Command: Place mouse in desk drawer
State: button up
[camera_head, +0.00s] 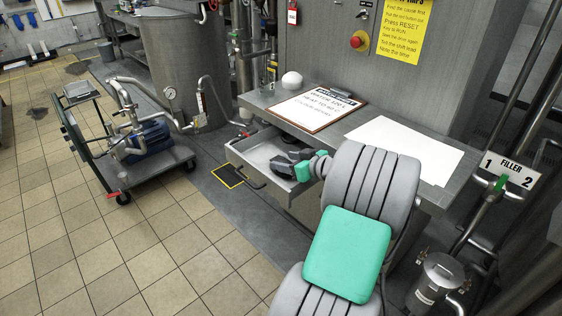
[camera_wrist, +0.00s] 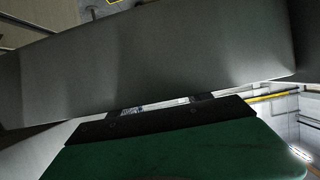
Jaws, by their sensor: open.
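The desk drawer (camera_head: 262,155) is pulled open below the grey desk top (camera_head: 377,120). A white rounded object (camera_head: 291,80) sits at the back left of the desk top; it may be the mouse, but it is too small to tell. My gripper (camera_head: 283,168) is open over the right part of the drawer, partly hidden by my arm. I see nothing between its fingers. In the wrist view, my gripper's dark fingers (camera_wrist: 155,106) face a plain grey panel, probably a drawer wall. Whether they touch it, I cannot tell. No mouse shows in the wrist view.
A clipboard (camera_head: 315,107) and a white sheet (camera_head: 405,148) lie on the desk. A pump cart (camera_head: 145,150) stands left of the drawer, beside a large metal tank (camera_head: 185,70). A steel canister (camera_head: 436,285) stands at the lower right. Tiled floor is clear at lower left.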

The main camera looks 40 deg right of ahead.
jog(key=b+v, duration=0.1)
jog(key=v, duration=0.8)
jog(key=shift+s, duration=0.1)
jog(key=shift+c, duration=0.4)
dwell(0.4)
